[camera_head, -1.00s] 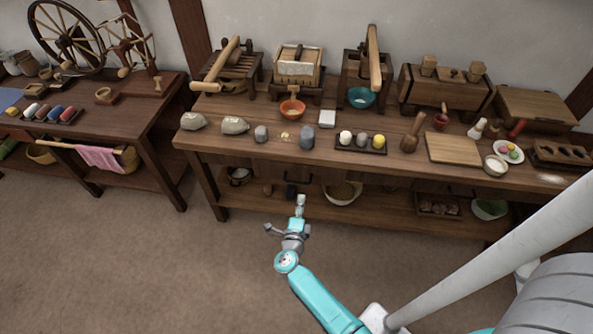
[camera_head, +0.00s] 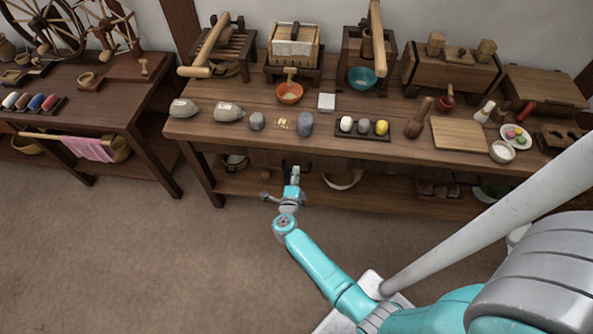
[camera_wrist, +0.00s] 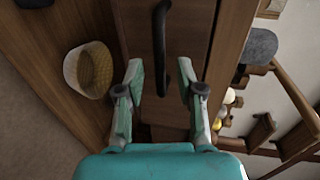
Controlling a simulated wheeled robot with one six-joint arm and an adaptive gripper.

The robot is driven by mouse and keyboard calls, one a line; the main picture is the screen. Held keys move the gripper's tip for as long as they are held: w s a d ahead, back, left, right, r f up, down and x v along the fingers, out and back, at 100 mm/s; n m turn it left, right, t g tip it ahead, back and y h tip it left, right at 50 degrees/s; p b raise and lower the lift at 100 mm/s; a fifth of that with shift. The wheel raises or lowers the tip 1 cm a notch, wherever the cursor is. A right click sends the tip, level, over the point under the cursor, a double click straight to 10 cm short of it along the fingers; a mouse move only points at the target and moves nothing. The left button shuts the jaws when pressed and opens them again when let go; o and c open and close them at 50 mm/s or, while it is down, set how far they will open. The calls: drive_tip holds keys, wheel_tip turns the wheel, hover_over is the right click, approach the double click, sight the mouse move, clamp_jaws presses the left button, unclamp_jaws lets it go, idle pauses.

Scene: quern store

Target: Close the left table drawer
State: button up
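The table drawer's brown wooden front (camera_wrist: 190,85) fills the middle of the wrist view, with a black bar handle (camera_wrist: 160,45) on it. My gripper (camera_wrist: 160,72) is open and empty in front of it. Its two fingers stand apart, one on each side of the handle's line. I cannot tell whether the fingertips touch the front. In the head view, my gripper (camera_head: 295,172) is just below the table's front edge, and the drawer front (camera_head: 268,159) shows partly beside it. How far the drawer stands out is hard to tell.
The long table (camera_head: 240,140) carries several stones, bowls and wooden presses. A bowl (camera_head: 343,178) sits on its lower shelf, close to my gripper. A second table (camera_head: 120,115) with a spinning wheel stands to the left. The floor (camera_head: 130,250) in front is clear.

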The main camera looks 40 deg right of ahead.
drive_tip(key=shift+x, duration=1.35)
clamp_jaws()
